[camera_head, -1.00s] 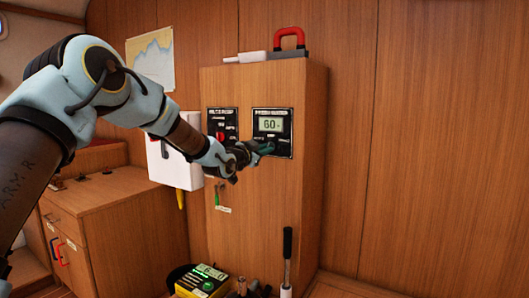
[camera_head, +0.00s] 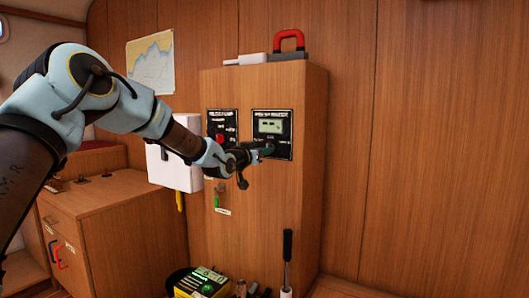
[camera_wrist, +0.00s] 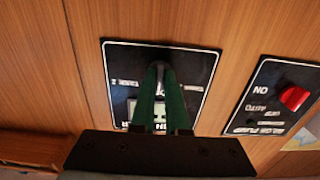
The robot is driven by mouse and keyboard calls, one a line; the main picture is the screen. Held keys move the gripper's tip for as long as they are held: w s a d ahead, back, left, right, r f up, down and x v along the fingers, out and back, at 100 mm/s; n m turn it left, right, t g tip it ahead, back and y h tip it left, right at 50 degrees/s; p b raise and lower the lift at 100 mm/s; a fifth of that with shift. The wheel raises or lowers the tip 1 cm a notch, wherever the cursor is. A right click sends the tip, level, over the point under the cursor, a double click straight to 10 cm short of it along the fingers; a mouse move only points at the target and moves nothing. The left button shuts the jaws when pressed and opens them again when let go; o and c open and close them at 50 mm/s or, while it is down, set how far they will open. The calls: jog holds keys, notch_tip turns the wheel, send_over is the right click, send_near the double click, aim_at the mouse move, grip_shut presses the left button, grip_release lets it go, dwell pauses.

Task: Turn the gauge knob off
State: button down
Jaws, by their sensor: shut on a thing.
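The gauge panel (camera_head: 285,120) is a black plate on the wooden cabinet front, and its display (camera_head: 270,126) shows dashes. The panel (camera_wrist: 118,70) shows upside down in the wrist view, with its display partly behind my fingers. My gripper (camera_head: 265,149) reaches the panel's lower part from the left. In the wrist view its green fingers (camera_wrist: 161,95) are shut on the dark gauge knob (camera_wrist: 159,68). Most of the knob is hidden between the fingers, so I cannot read its pointer or the mark it faces.
A pump panel with a red knob (camera_head: 219,139) is just left of the gauge; its knob (camera_wrist: 294,98) shows at right in the wrist view. A white box (camera_head: 170,166) hangs left of the cabinet (camera_head: 265,215). A green key (camera_head: 217,200) is below. The right wall is clear.

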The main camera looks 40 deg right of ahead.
jog(key=c, duration=0.9)
grip_release()
jog(key=b+v, duration=0.1)
jog(key=v, duration=1)
jog(key=shift+b, duration=0.35)
